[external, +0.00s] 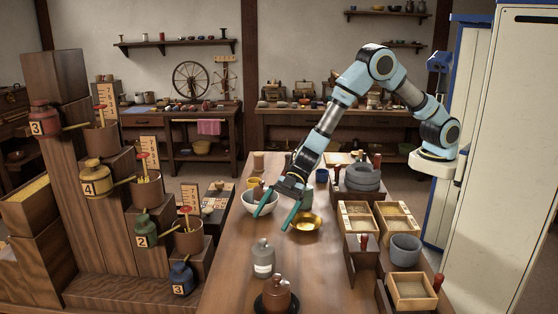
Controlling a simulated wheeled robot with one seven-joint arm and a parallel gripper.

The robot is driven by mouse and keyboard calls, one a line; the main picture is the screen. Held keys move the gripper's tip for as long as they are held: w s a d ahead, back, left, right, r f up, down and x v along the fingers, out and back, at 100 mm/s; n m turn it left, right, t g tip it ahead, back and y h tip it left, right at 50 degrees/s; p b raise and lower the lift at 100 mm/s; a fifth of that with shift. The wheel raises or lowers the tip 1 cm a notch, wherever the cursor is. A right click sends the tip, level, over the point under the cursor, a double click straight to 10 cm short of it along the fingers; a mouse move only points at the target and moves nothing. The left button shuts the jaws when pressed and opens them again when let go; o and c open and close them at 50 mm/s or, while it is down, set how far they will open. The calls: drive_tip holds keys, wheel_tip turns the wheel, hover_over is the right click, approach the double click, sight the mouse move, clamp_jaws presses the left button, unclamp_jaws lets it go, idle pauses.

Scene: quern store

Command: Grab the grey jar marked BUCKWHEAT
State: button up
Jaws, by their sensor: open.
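A grey jar (263,258) with a narrow neck and a pale label band stands upright on the long wooden table. The writing on its label is too small to read, so I cannot confirm BUCKWHEAT. My gripper (272,221) reaches down over the table with its two teal fingers spread apart and nothing between them. In the picture it is just above the grey jar and apart from it. The fingers overlap the view of a white bowl (252,201) and a brass bowl (314,222); I cannot tell whether they touch either.
A brown lidded pot (277,293) on a dark dish stands close in front of the grey jar. Wooden boxes (357,219) and a grey pot (405,250) line the right. A stepped wooden stand (120,245) with numbered jars is at left. The table left of the jar is clear.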

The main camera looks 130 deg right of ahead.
sight(260, 270)
wheel_tip(260, 270, down, 4)
drive_tip(key=n+y, duration=0.2)
drive_tip(key=y, duration=0.1)
drive_tip(key=shift+f, duration=0.25)
drive_tip(key=shift+w+a+f+y, duration=0.1)
drive_tip(key=shift+a+f+y, duration=0.1)
drive_tip(key=shift+y, duration=0.2)
drive_tip(key=p+x, duration=0.2)
drive_tip(key=x, duration=0.8)
drive_tip(key=shift+w+a+p, duration=0.15)
drive_tip(key=shift+w+p, duration=0.1)
drive_tip(key=shift+p, duration=0.15)
drive_tip(key=shift+c, duration=0.4)
drive_tip(key=c, duration=1.5)
drive_tip(key=shift+r, duration=0.1)
clamp_jaws()
